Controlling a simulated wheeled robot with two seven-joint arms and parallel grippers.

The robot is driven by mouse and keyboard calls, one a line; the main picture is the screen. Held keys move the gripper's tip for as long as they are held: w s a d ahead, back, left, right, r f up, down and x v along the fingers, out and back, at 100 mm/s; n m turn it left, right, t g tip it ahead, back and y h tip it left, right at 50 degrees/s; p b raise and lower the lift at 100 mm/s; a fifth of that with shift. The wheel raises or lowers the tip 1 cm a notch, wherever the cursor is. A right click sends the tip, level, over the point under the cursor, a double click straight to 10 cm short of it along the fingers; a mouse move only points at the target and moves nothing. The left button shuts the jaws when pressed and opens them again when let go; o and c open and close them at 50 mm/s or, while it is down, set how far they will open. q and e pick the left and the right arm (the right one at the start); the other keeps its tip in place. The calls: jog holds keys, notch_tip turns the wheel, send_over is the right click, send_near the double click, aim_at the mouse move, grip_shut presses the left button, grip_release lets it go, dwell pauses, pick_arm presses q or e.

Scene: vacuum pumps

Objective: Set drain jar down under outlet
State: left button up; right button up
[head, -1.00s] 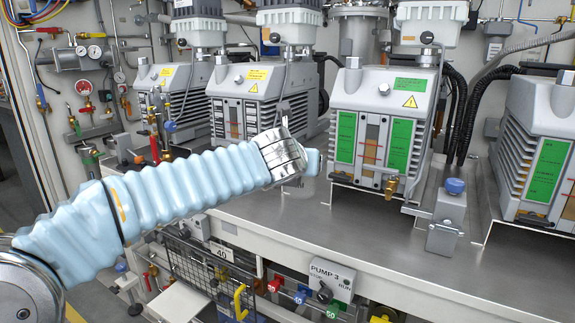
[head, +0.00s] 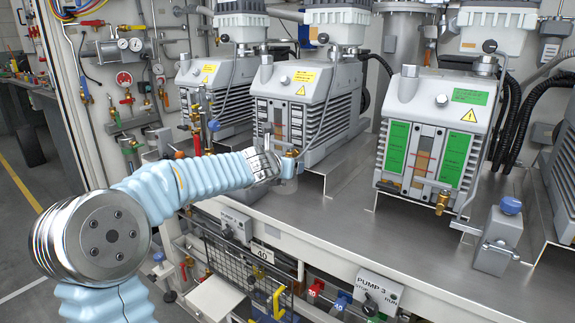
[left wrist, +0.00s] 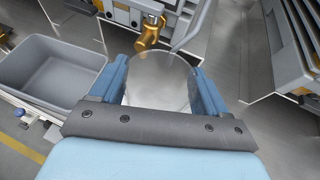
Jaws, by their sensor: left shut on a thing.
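My left gripper (head: 286,170) is at the front of the middle pump (head: 290,95), close to its brass outlet (head: 291,153). In the left wrist view the gripper's two blue fingers (left wrist: 160,88) are shut on the clear drain jar (left wrist: 158,86), one on each side. The brass outlet (left wrist: 150,32) shows at the jar's far edge there. I cannot tell whether it hangs over the jar's mouth or touches it, nor whether the jar's base rests on the bench. In the head view the gripper and sleeve mostly hide the jar. My right gripper is not in view.
The steel bench (head: 330,225) is bare to the right of the gripper. A green-labelled pump (head: 430,140) and a small block with a blue knob (head: 500,238) stand farther right. A grey bin (left wrist: 48,75) lies left in the wrist view. Gauges and valves line the left wall.

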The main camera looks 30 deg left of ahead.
aim_at(285, 186)
pick_arm(q)
jog(key=shift+r, duration=0.1)
notch_tip(285, 186, down, 6)
jog(key=b, duration=0.5)
jog(key=shift+f+b, duration=0.2)
jog(key=shift+b, duration=0.15)
jog(key=shift+w, duration=0.15)
jog(key=w+p, duration=0.1)
jog(key=w+a+p, duration=0.1)
jog(key=w, duration=0.1)
jog(key=w+p, duration=0.1)
jog(key=w, duration=0.1)
jog(key=shift+w+a+r, duration=0.1)
jog(key=shift+w+a, duration=0.1)
jog(key=shift+a, duration=0.1)
jog(key=shift+f, duration=0.3)
jog(key=shift+f, duration=0.2)
jog(key=o, duration=1.1)
